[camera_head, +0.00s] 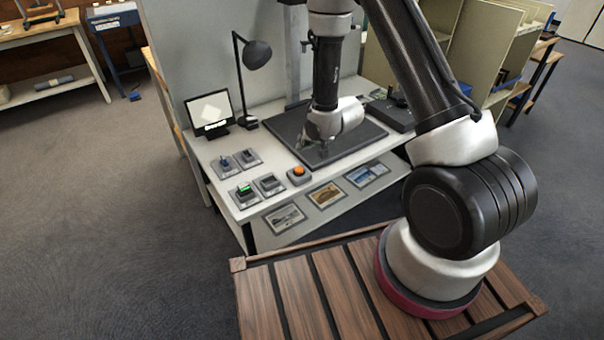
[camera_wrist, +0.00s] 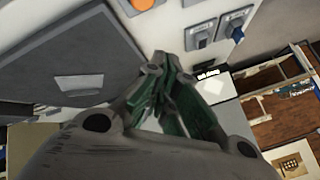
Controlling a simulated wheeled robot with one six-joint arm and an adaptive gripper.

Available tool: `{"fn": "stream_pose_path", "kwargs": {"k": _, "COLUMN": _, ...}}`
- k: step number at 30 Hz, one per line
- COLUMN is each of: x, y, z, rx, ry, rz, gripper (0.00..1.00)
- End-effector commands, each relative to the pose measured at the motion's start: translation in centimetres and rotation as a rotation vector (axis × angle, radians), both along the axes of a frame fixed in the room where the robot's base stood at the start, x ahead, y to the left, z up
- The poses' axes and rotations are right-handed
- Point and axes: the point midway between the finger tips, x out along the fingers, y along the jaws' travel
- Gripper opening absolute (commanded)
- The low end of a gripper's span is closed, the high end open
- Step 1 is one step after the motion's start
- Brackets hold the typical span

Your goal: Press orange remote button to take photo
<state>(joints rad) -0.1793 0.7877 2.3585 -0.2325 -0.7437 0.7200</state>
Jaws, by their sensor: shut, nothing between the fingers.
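The orange button (camera_head: 298,172) sits on a small grey base at the front of the white table, just left of the dark mat (camera_head: 340,142). It also shows at the top edge of the wrist view (camera_wrist: 143,4), partly cut off. My gripper (camera_head: 312,145) is above the left part of the dark mat, behind and a little right of the button, apart from it. In the wrist view my gripper (camera_wrist: 172,62) has its fingers drawn together with nothing held.
Several switch boxes, one with a green top (camera_head: 244,191), stand left of the button. A small screen (camera_head: 210,113) and a black lamp (camera_head: 256,54) stand at the back left. Framed pictures (camera_head: 326,194) lie along the front. A dark flat case (camera_head: 391,113) is at the right.

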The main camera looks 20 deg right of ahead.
Motion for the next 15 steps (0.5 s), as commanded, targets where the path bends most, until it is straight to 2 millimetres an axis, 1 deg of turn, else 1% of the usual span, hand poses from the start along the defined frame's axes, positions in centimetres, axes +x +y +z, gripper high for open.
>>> {"fn": "stream_pose_path", "kwargs": {"k": 1, "x": 0.46, "y": 0.22, "z": 0.49, "rx": 0.024, "ry": -0.021, "rz": -0.013, "gripper": 0.0}}
{"fn": "stream_pose_path", "kwargs": {"k": 4, "x": 0.98, "y": 0.45, "z": 1.09, "rx": 0.06, "ry": -0.044, "rz": -0.038, "gripper": 0.0}}
{"fn": "stream_pose_path", "kwargs": {"k": 15, "x": 0.94, "y": 0.42, "z": 0.99, "rx": 0.066, "ry": -0.037, "rz": -0.046, "gripper": 0.0}}
